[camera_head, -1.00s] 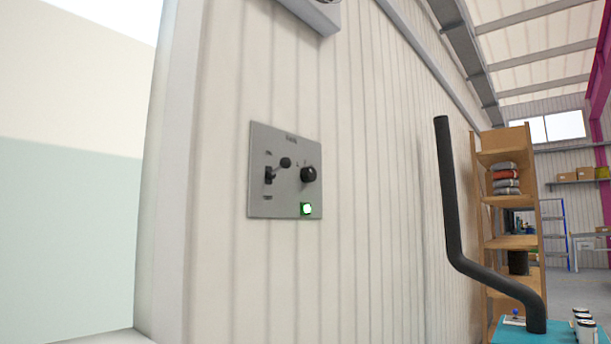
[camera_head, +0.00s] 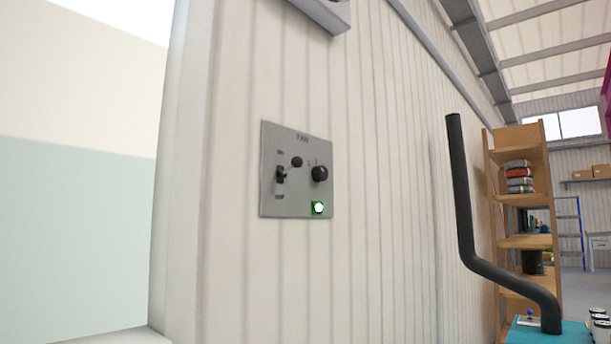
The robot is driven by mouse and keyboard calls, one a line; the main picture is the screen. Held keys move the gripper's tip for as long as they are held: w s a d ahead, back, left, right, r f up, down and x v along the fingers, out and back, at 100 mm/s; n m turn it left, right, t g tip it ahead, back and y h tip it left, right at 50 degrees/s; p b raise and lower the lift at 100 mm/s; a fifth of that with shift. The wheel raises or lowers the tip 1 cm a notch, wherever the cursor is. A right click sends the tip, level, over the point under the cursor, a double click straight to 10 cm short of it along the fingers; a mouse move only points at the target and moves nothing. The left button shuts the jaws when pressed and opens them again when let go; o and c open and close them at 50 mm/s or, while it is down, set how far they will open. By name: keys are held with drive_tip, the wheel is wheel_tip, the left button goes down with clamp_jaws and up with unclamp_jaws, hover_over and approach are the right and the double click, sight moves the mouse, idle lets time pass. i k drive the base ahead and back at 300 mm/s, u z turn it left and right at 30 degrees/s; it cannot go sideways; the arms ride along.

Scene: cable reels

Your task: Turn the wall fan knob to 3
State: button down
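The fan control panel (camera_head: 297,190) is a grey plate on the corrugated wall, left of the picture's middle, with "FAN" at its top. A round black knob (camera_head: 319,174) sits on its right side; its pointer setting is too small to read. A black toggle lever (camera_head: 283,174) with a round tip is on the left side, its tip pointing up and right. A green light (camera_head: 318,208) glows below the knob. My gripper is not in view.
A bent black pipe (camera_head: 463,220) rises at the right from a teal surface (camera_head: 540,334). A wooden shelf (camera_head: 520,190) with folded cloths stands behind it. A grey housing (camera_head: 327,12) is on the wall above the panel. The wall around the panel is clear.

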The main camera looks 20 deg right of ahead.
sight(318, 174)
drive_tip(key=z, duration=1.2)
drive_tip(key=i, duration=0.6)
drive_tip(key=u, duration=1.15)
